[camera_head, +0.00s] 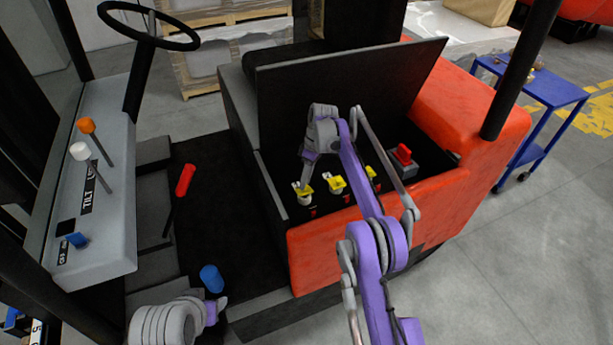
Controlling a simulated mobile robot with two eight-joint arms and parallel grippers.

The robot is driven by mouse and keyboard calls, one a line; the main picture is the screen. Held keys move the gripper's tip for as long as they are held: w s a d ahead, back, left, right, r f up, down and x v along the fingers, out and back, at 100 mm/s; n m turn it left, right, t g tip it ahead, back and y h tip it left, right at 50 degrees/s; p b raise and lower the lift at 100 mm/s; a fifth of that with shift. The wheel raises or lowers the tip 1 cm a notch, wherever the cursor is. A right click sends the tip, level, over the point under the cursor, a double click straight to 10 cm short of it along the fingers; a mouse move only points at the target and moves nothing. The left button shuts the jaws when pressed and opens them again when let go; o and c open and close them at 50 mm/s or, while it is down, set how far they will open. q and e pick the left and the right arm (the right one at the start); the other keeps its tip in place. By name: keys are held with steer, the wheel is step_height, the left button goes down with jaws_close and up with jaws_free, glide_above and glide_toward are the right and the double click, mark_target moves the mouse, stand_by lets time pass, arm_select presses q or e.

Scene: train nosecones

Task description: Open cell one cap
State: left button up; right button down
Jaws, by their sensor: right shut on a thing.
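Three yellow caps show in the open battery compartment of the orange forklift: the left cap (303,188), the middle cap (335,184) and the right cap (370,172). Cell numbers are too small to read. My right arm reaches in from the lower right, and my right gripper (304,181) points down, shut on the left cap. Its fingertips partly hide that cap, which looks low over its white cell neck; I cannot tell if it is raised. My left gripper (214,307) is at the bottom left, far from the caps, and its jaws are unclear.
The raised black cover (350,85) stands behind the caps. A red connector (403,153) is at the compartment's right. A blue cart (545,88) stands right.

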arm_select(q)
steer(key=shift+s, duration=0.15)
arm_select(e)
steer(key=c, duration=0.7)
jaws_free()
steer(key=shift+o, duration=0.2)
arm_select(q)
steer(key=w+r+p, duration=0.2)
steer(key=r, duration=0.1)
arm_select(e)
steer(key=v, duration=0.7)
steer(key=shift+r, duration=0.2)
arm_select(q)
steer(key=shift+s+f, duration=0.1)
steer(key=shift+s, duration=0.15)
arm_select(e)
steer(key=shift+s, duration=0.1)
